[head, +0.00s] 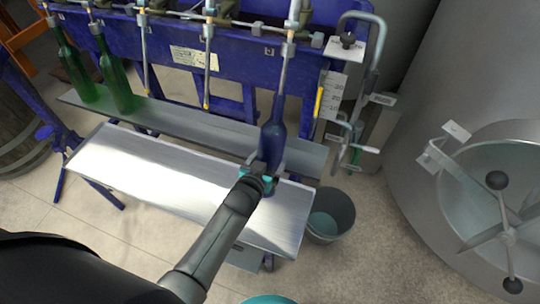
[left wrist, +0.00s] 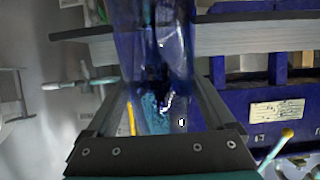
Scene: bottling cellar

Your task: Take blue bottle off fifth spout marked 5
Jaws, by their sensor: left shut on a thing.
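The blue bottle (head: 273,130) hangs or stands near the right end of the filler, its neck meeting the lower end of the rightmost spout (head: 288,55). I cannot tell how far the spout sits inside the neck. My left gripper (head: 265,172) is shut on the lower body of the blue bottle, above the front metal shelf. In the left wrist view the blue bottle (left wrist: 150,45) fills the gap between the fingers (left wrist: 158,105). The number at the spout is not readable. My right gripper is not in view.
Two green bottles (head: 115,80) stand at the left on the rear ledge (head: 190,120). The front metal shelf (head: 150,175) is bare. A grey bucket (head: 343,209) stands on the floor at right. A large steel tank (head: 440,90) and a valve handle pipe (head: 372,60) stand farther right.

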